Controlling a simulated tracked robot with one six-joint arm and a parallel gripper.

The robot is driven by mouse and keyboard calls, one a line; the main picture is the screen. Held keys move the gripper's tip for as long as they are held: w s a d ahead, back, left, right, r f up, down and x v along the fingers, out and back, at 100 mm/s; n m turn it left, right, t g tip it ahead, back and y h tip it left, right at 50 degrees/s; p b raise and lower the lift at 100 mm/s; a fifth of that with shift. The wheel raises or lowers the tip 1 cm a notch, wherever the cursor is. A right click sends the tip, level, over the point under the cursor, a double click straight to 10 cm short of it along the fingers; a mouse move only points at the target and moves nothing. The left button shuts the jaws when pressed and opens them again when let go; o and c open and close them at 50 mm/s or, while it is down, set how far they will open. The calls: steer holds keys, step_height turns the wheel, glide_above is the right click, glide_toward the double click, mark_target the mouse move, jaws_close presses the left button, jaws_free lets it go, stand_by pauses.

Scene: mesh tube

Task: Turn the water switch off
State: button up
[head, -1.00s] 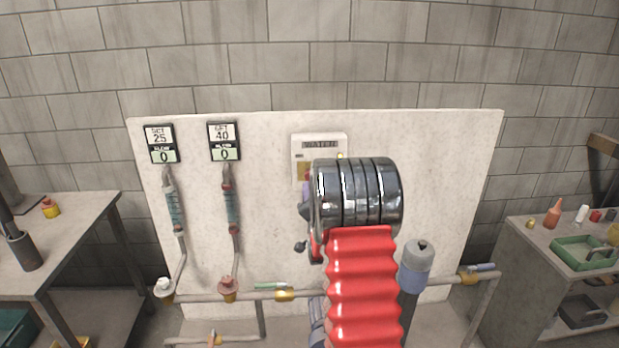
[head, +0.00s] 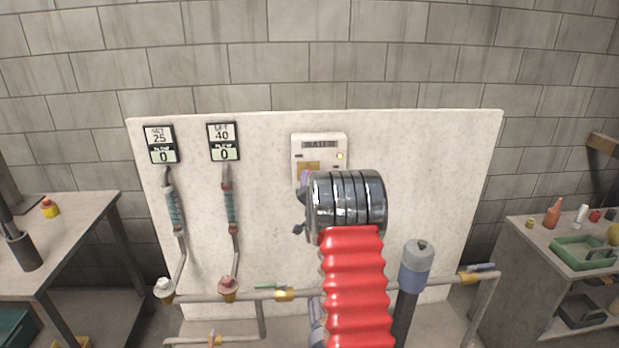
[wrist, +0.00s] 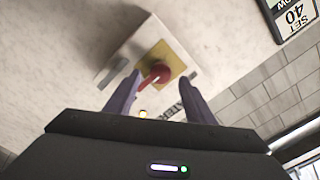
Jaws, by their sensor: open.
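The water switch box (head: 319,147) is a cream box labelled WATER on the white panel, with a small yellow light at its upper right. My arm hides its lower part in the head view. I cannot tell whether the fingers touch the knob.
Two flow meters with displays reading 0 (head: 163,157) (head: 224,154) hang left on the panel (head: 440,190). Pipes with brass valves (head: 284,295) run along its bottom. A table (head: 75,210) stands left and a bench (head: 510,260) right.

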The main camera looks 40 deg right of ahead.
steer(key=shift+x, duration=2.9)
steer(key=c, duration=1.1)
